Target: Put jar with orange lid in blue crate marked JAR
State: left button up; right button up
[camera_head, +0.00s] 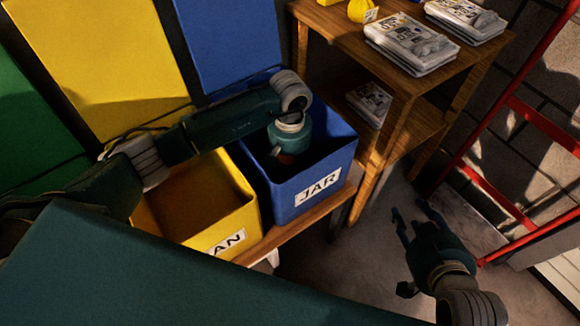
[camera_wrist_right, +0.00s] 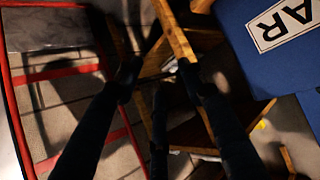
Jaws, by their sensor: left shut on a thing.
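The blue crate (camera_head: 327,158) marked JAR stands beside a yellow crate on a low wooden bench. Its label and side also show in the right wrist view (camera_wrist_right: 285,70). My left arm reaches in from the left over the yellow crate. My left gripper (camera_head: 288,150) points down inside the mouth of the blue crate. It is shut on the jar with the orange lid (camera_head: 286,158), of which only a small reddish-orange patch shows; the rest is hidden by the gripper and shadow. My right gripper (camera_head: 409,209) is open and empty, right of the crates above the floor.
The yellow crate (camera_head: 240,219) has a label ending in AN. A wooden shelf table (camera_head: 386,97) with newspaper stacks (camera_head: 411,45) and a yellow item (camera_head: 362,10) stands behind. A red hand truck (camera_head: 500,120) is at the right.

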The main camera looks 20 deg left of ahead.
aim_at(290, 160)
pick_arm(q)
jog(key=o, duration=1.3)
pick_arm(e)
jog(key=shift+w+a+r+t, duration=0.2)
jog(key=shift+w+r+t, duration=0.1)
jog(key=shift+w+r, duration=0.15)
jog(key=shift+s, duration=0.1)
pick_arm(q)
notch_tip(290, 160, up, 4)
jog(key=shift+f+p, duration=0.15)
jog(key=shift+p, duration=0.55)
notch_tip(290, 160, up, 8)
jog(key=shift+r+p, duration=0.1)
jog(key=shift+p, duration=0.65)
jog(key=shift+r, duration=0.35)
pick_arm(e)
jog(key=s+d+f+g+h, duration=0.1)
jog(key=s+d+f+g, duration=0.1)
jog(key=s, duration=0.5)
jog(key=s+d+f+g, duration=0.3)
jog(key=s+f+g, duration=0.2)
jog(key=s, duration=0.3)
jog(key=shift+f+g+h, duration=0.3)
jog(key=shift+f+h, duration=0.1)
jog(key=shift+w, duration=0.1)
